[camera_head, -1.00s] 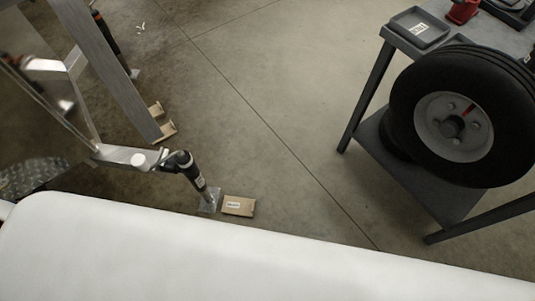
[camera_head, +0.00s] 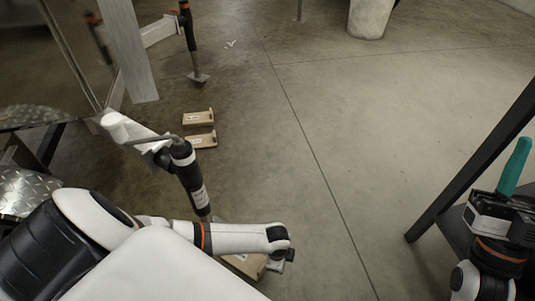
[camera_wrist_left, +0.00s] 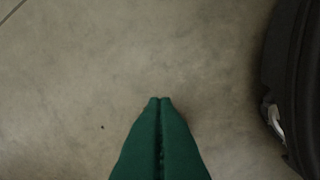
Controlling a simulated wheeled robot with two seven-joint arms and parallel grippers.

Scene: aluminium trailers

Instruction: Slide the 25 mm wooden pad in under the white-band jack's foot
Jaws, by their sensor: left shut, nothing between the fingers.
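The white-band jack (camera_head: 190,178) is a black tube, slightly tilted, on the trailer's metal frame in the head view. Its foot is mostly hidden behind my left arm. A wooden pad (camera_head: 247,264) lies on the floor near that foot, partly covered by the same arm; its thickness cannot be read. My left arm crosses from the left, and its gripper is hidden in the head view. In the left wrist view my left gripper (camera_wrist_left: 160,100) has its green fingers together, empty, above bare floor. My right gripper (camera_head: 514,166) shows green at the right edge; its opening is unclear.
Two more wooden pads (camera_head: 198,118) (camera_head: 201,139) lie behind the jack. Another jack with an orange band (camera_head: 186,25) stands farther back. A dark table leg (camera_head: 475,165) slants at the right. The middle floor is clear. A dark curved object (camera_wrist_left: 295,85) borders the wrist view.

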